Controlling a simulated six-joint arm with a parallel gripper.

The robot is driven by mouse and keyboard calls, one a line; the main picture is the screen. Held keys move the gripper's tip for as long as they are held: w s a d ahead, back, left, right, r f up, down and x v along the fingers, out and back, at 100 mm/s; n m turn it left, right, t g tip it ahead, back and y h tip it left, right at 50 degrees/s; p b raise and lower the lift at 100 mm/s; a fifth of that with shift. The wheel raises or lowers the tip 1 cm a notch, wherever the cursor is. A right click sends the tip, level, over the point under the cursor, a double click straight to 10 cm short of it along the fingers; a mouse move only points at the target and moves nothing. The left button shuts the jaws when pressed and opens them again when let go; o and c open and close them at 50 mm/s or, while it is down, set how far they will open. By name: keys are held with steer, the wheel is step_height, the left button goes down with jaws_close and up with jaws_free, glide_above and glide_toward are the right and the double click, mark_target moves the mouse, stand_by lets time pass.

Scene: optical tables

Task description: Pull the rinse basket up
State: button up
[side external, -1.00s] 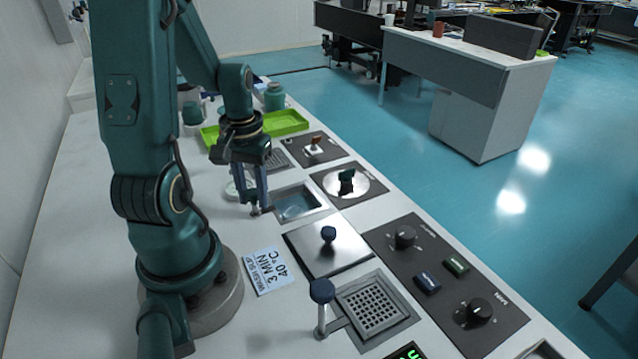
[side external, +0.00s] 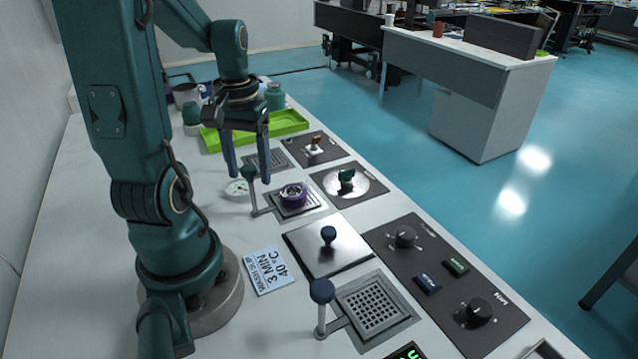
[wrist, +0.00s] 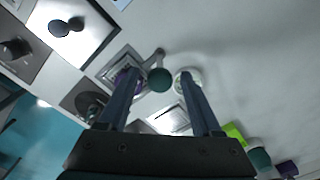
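The rinse basket (side external: 293,206) is up at the top of its square basin, with a purple ring-shaped item (side external: 293,193) on it. Its handle ends in a dark green knob (side external: 249,173), standing above the table left of the basin. In the wrist view the green knob (wrist: 160,80) shows between my fingers. My gripper (side external: 249,179) is open, with a finger on each side of the knob. No contact with the knob is visible. The purple item (wrist: 124,78) is partly hidden by a finger in the wrist view.
A second basket (side external: 377,308) with a blue-knobbed handle (side external: 321,291) is nearer the camera. A small round dial (side external: 237,188) lies left of the handle.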

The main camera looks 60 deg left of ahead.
steer(key=shift+r, duration=2.6)
steer(key=w+d+r+m+t, duration=0.1)
steer(key=d+m+t, duration=0.4)
steer(key=d, duration=1.2)
steer(key=r+m, duration=0.1)
steer(key=m, duration=0.3)
steer(key=shift+w+r+t, duration=0.15)
steer(key=shift+w+t, duration=0.15)
